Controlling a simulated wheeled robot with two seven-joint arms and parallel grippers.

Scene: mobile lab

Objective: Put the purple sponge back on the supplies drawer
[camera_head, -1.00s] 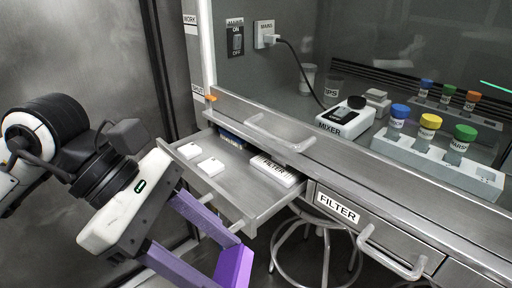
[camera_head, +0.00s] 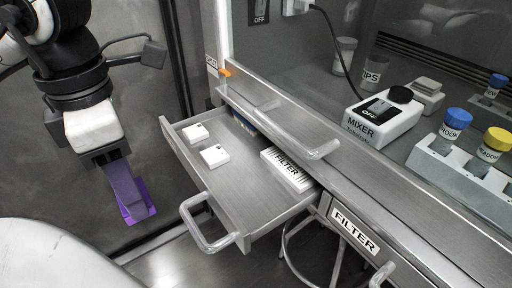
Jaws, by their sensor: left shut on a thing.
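The purple sponge (camera_head: 146,211) is at the left of the head view, low in front of the dark wall panel. My left gripper (camera_head: 127,193) points down and is shut on it; its purple fingers hide much of the sponge. The open supplies drawer (camera_head: 240,193) is to the right of the gripper, pulled out from under the bench. The sponge is outside the drawer, apart from its left side. My right gripper is not in view.
The drawer holds two small white boxes (camera_head: 214,155), a white filter box (camera_head: 287,169) and a partly hidden blue item at the back. Its front handle (camera_head: 207,228) sticks out. The drawer floor's front is bare. A mixer (camera_head: 383,117) stands on the bench.

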